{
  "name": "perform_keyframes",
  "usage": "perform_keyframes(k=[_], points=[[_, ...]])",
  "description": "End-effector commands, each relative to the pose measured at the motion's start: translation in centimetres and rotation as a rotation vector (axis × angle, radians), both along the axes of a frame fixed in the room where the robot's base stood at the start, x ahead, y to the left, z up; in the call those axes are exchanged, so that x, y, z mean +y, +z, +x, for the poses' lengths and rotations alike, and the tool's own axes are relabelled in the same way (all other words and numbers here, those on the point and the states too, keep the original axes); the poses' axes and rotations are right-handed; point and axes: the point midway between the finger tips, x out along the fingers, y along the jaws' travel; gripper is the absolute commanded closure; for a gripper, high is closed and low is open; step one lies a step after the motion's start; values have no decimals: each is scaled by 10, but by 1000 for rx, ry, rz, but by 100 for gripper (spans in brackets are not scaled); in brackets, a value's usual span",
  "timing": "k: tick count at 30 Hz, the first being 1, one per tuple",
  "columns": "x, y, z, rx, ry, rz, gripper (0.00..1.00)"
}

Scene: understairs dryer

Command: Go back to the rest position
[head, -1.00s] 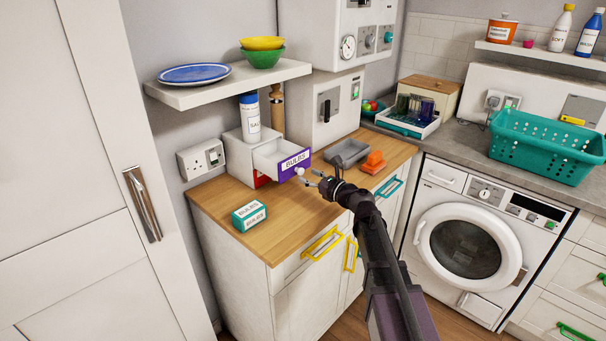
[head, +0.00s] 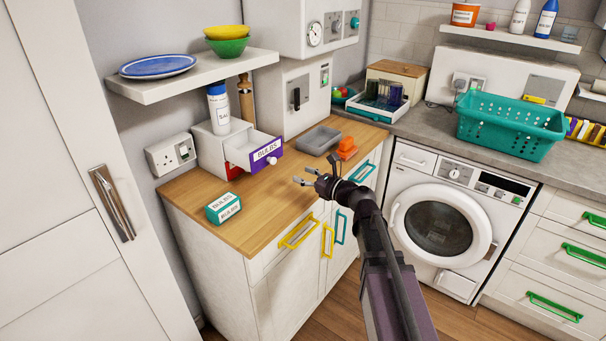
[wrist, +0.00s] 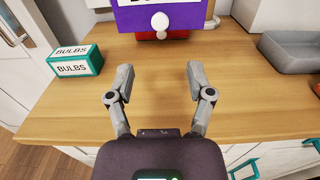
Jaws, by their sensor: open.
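My gripper (head: 303,176) is open and empty above the front part of the wooden counter (head: 245,224). In the wrist view its two fingers (wrist: 157,80) stand wide apart with bare counter between them. The small drawer with the purple front labelled BULBS (head: 266,155) is pulled out of its white box, to the left of my gripper. In the wrist view its purple front and white knob (wrist: 160,21) are ahead of the fingertips and apart from them. A teal and white BULBS box (head: 223,208) sits on the counter at the left.
A grey tray (head: 318,140) and an orange object (head: 346,148) lie on the counter behind my gripper. A shelf (head: 190,80) with plates and bowls overhangs the white drawer box. The washing machine (head: 440,226) and teal basket (head: 511,125) are at the right. Floor shows below the cabinets.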

Motion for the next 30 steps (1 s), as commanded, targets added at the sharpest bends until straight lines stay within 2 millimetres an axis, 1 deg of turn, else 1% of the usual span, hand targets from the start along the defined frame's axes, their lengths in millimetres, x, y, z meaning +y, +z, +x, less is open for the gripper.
perform_keyframes(k=[5, 8, 11, 16, 20, 26, 30], points=[[1, 0, -3, -15, 8, -29, 32], [2, -2, -9, -48, 27, -95, 32], [4, -7, -18, -102, 62, -207, 32], [4, -21, -42, -238, 169, -482, 32], [-2, -35, -63, -354, 289, -717, 32], [-21, -57, -97, -516, 520, -1048, 32], [-42, -69, -120, -614, 713, -1250, 32]])
